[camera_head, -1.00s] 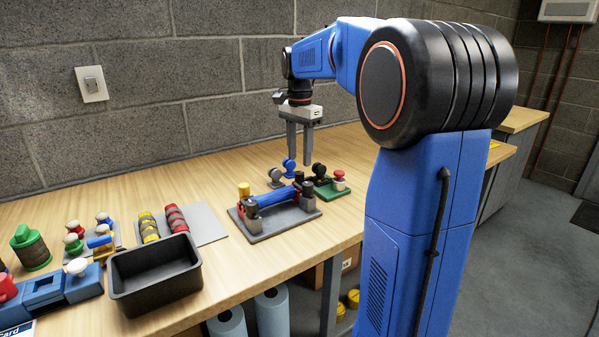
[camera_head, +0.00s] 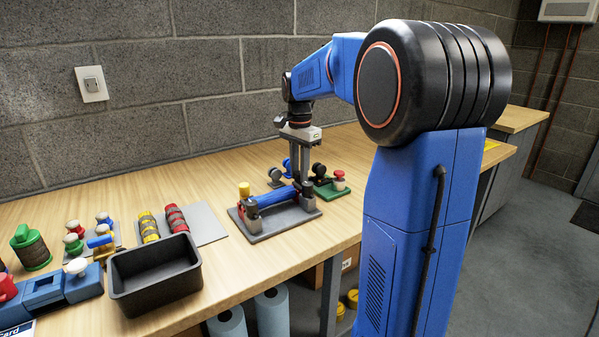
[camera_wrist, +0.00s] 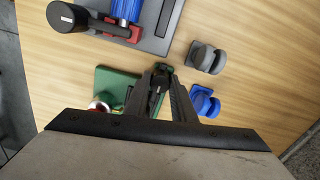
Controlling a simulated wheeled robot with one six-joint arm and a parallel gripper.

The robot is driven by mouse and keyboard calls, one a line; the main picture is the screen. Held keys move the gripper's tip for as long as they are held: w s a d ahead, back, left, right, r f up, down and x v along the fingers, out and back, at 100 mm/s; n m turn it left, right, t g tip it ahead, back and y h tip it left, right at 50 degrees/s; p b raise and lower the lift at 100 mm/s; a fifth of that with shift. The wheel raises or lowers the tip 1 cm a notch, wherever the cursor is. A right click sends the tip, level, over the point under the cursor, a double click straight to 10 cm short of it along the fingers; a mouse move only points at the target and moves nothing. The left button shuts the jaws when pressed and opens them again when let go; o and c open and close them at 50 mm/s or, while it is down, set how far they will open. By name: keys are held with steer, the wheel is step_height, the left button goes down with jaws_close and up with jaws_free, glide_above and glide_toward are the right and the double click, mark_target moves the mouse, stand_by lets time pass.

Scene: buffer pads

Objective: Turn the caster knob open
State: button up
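A green base plate (camera_head: 330,190) carries a red knob on a pale collar (camera_head: 339,179) and a black caster-like part (camera_head: 319,170). I cannot tell which of these is the caster knob. My gripper (camera_head: 300,177) points down at the back left of this plate, its two fingers apart. In the wrist view the gripper (camera_wrist: 162,80) is over the edge of the green plate (camera_wrist: 113,88), with a dark part between or just beyond the fingertips. Contact cannot be told. The red knob (camera_wrist: 98,105) is partly hidden by the gripper body.
A blue caster (camera_wrist: 206,101) and a grey caster (camera_wrist: 207,58) stand close to the fingers. A grey plate with a blue roller (camera_head: 271,198) lies to the front left. A black bin (camera_head: 153,272) and coloured rollers stand farther left. Bare wood shows behind.

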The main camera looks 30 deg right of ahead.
steer(key=shift+n, duration=0.4)
steer(key=n, duration=1.7)
stand_by(0.7)
steer(key=o, duration=1.1)
steer(key=shift+c, duration=0.2)
step_height(320, 180, up, 17)
steer(key=shift+r, duration=0.2)
